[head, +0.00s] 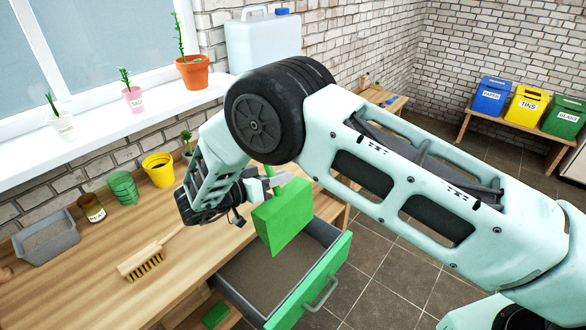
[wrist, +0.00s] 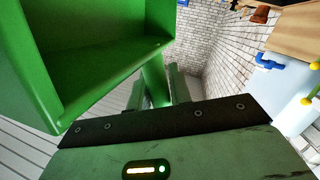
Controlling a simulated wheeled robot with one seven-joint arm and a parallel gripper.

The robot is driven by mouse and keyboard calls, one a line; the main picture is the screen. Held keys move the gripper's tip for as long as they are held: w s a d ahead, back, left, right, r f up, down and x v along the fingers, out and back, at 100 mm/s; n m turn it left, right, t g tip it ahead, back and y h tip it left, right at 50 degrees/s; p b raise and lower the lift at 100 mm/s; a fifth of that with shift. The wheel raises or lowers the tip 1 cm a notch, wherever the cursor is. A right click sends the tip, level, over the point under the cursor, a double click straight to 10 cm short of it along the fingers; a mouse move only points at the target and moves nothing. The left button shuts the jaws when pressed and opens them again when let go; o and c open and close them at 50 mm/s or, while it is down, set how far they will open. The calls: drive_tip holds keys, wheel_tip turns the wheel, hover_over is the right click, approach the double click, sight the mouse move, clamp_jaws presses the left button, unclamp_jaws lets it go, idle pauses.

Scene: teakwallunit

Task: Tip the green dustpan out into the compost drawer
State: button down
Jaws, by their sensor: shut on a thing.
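The green dustpan (head: 284,217) is held over the open compost drawer, its flat green face toward the head camera. The wrist view shows its open tray (wrist: 95,50), and the part of the inside in view looks bare. My gripper (head: 268,186) is shut on the dustpan's handle, which also shows between the fingers (wrist: 158,88) in the wrist view. The compost drawer (head: 318,283) has a green front with a grey handle and stands pulled out from the bench. A brown layer covers its visible floor. The dustpan hides part of the drawer's back.
A brush (head: 150,258) lies on the wooden bench (head: 95,290). A grey tray (head: 47,240), a brown jar (head: 91,208), green pots (head: 123,187) and a yellow pot (head: 158,170) stand along the back. A white canister (head: 263,45) stands by the window.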

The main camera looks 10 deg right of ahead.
drive_tip(key=s+d+m+p, duration=0.1)
drive_tip(key=s, duration=0.1)
drive_tip(key=s+d+m+y+p, duration=0.1)
drive_tip(key=s+d, duration=0.1)
drive_tip(key=s+d+m+p, duration=0.1)
drive_tip(key=s+m, duration=0.1)
drive_tip(key=shift+d+t, duration=0.15)
drive_tip(key=shift+t, duration=0.25)
drive_tip(key=s+d+f+m+t+y+b, duration=0.1)
drive_tip(key=s+f+m+b, duration=0.4)
drive_tip(key=b, duration=0.5)
drive_tip(key=s+d+f+m+t+y+b, duration=0.2)
drive_tip(key=s+d+f+m+t+b, duration=0.1)
drive_tip(key=f+b, duration=0.6)
drive_tip(key=s+d+m+b, duration=0.1)
drive_tip(key=d+m+b, duration=0.1)
drive_tip(key=d, duration=0.1)
drive_tip(key=shift+s+m+y+b, duration=0.3)
drive_tip(key=shift+s, duration=0.1)
drive_tip(key=shift+d+f, duration=0.1)
